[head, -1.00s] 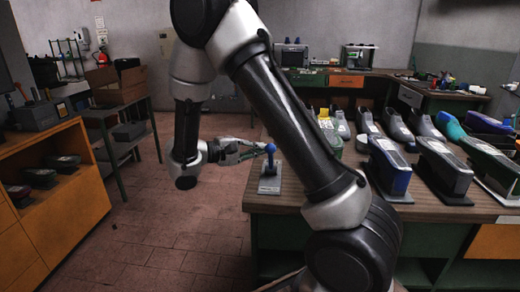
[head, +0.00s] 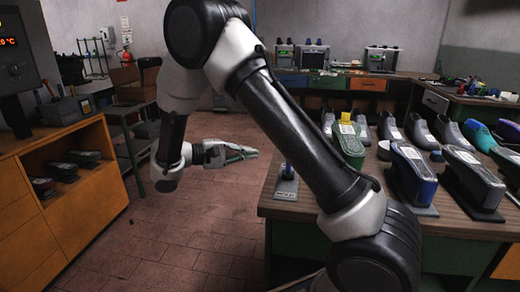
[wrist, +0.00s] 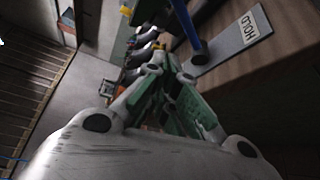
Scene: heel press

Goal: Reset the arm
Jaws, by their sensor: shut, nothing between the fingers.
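My arm crosses the middle of the head view, bent at the elbow, its forearm hanging down. My gripper (head: 254,153) points right, over the floor left of the workbench, with its fingers together and nothing in them. A small grey stand with a blue knob (head: 286,180) is at the bench's near left corner, a short way right of the fingertips and apart from them. In the wrist view my gripper (wrist: 165,72) shows with green finger pads. The stand's blue post (wrist: 190,30) and its plate marked HOLD (wrist: 243,38) lie beyond the fingers.
Several shoe forms (head: 408,170) stand in rows on the workbench (head: 468,228) at right, with a green one (head: 349,145) near its left edge. An orange cabinet (head: 75,223) holding dark pieces stands at left. Tiled floor (head: 190,240) is open between them.

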